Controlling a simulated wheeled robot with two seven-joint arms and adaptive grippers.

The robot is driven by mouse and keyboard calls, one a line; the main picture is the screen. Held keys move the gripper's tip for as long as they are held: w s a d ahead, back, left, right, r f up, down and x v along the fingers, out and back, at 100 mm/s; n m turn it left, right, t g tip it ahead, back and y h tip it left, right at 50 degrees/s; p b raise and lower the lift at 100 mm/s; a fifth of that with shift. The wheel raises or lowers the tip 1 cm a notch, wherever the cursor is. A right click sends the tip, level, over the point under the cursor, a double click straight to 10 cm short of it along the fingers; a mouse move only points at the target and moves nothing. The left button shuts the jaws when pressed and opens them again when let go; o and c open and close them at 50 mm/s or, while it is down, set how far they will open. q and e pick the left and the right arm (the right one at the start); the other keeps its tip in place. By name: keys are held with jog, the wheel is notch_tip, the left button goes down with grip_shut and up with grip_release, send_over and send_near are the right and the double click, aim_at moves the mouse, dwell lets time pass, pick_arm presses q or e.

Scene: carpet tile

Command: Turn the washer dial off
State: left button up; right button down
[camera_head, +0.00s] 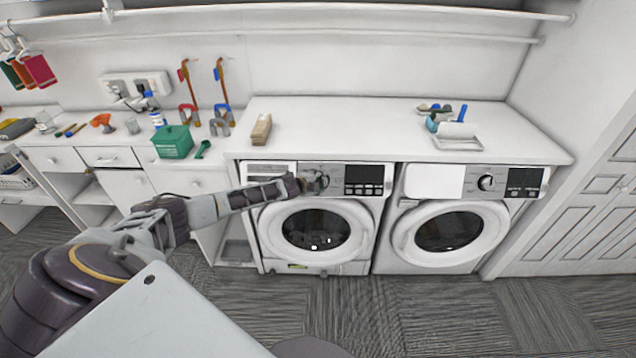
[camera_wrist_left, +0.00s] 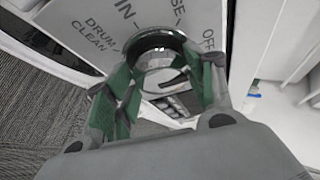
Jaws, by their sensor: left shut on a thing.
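The left washer (camera_head: 255,235) stands under the white counter with its round door shut. Its dial is largely hidden behind my left gripper (camera_head: 312,183) in the head view. In the left wrist view the shiny round dial (camera_wrist_left: 158,58) sits between the green-padded fingers of my left gripper (camera_wrist_left: 160,88), which is shut on it. Panel lettering around the dial includes "DRUM CLEAN" and "OFF"; other words are partly covered. A dark mark shows on the dial, but I cannot tell which setting it points at. My right gripper is not in view.
A second machine (camera_head: 408,248) with its own knob (camera_head: 486,183) stands to the right. The counter (camera_head: 350,125) above holds a wooden block (camera_head: 261,129) and several small items. A green box (camera_head: 173,141) sits on the left worktop. The carpet in front is clear.

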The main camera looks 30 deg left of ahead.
pick_arm(q)
jog(key=shift+d+f, duration=0.1)
jog(key=shift+d, duration=0.05)
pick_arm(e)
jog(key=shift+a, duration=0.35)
pick_arm(q)
jog(key=o, duration=1)
jog(key=shift+v, duration=6)
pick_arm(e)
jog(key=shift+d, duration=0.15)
